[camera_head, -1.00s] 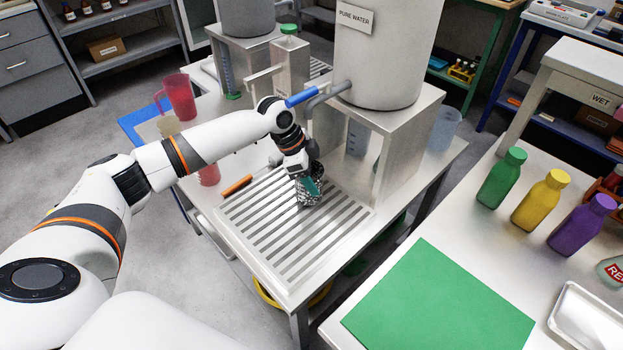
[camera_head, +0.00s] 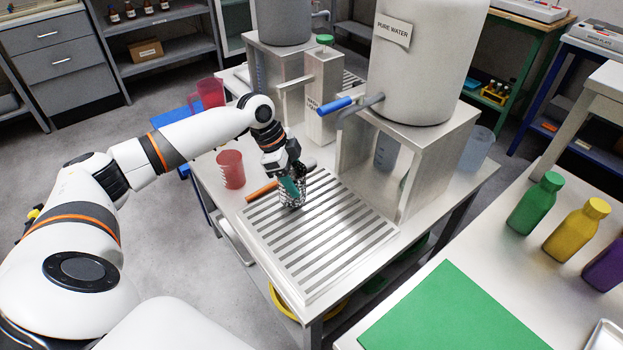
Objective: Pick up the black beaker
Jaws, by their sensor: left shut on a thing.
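A dark, speckled, see-through beaker (camera_head: 293,199), which looks like the black beaker, is at the back left part of the slatted metal drain tray (camera_head: 300,292). My left gripper (camera_head: 288,184) points down and is shut on it, with a teal patch showing between the fingers. The gripper hides the beaker's upper part. I cannot tell whether its base touches the slats or hangs just above them. My right gripper is not in view.
A red beaker (camera_head: 231,170) and an orange stick (camera_head: 261,192) are left of the held beaker. The pure water tank (camera_head: 412,75) on its metal stand (camera_head: 436,170), with a blue-handled tap (camera_head: 334,106), stands behind. The right table holds a green mat (camera_head: 450,312) and bottles.

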